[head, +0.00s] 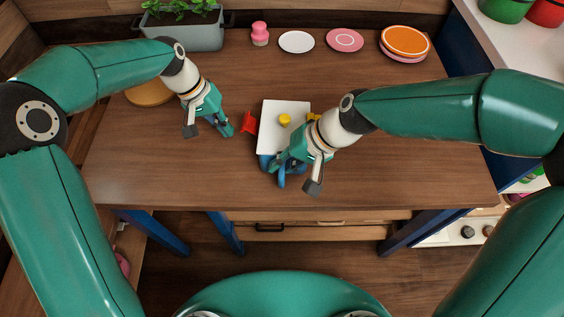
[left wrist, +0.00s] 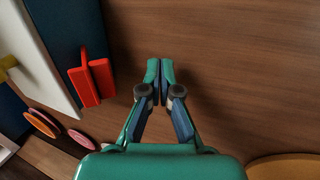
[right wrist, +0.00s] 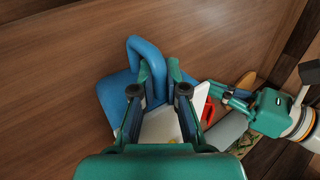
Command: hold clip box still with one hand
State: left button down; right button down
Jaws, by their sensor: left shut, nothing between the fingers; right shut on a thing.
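The clip box has a white lid (head: 272,137) with a yellow knob (head: 285,119). A red clip (head: 249,123) is on its left side and a yellow clip (head: 313,116) on its right. Its dark blue wall (left wrist: 66,28) and red clip (left wrist: 92,82) show in the left wrist view. My right gripper (head: 279,172) is shut on the blue handle (right wrist: 146,52) at the box's front. My left gripper (head: 229,131) is shut and empty, just left of the red clip and apart from it. Whether either clip is fastened is unclear.
A grey planter (head: 190,32), a pink stacked object (head: 260,33), a white plate (head: 296,42), a pink plate (head: 345,40) and an orange plate (head: 405,41) stand along the back. A round wooden board (head: 148,94) lies behind my left arm. The front left tabletop is clear.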

aim_at(243, 123)
pick_arm(q)
jog(key=shift+s+d, duration=0.2)
jog(key=shift+d, duration=2.3)
jog(key=shift+d+r, duration=0.15)
jog(key=shift+r, duration=0.2)
jog(key=shift+w+a, duration=0.2)
jog(key=shift+a, duration=1.85)
jog(key=shift+r, duration=0.1)
notch_tip(243, 123, up, 10)
dwell(0.5)
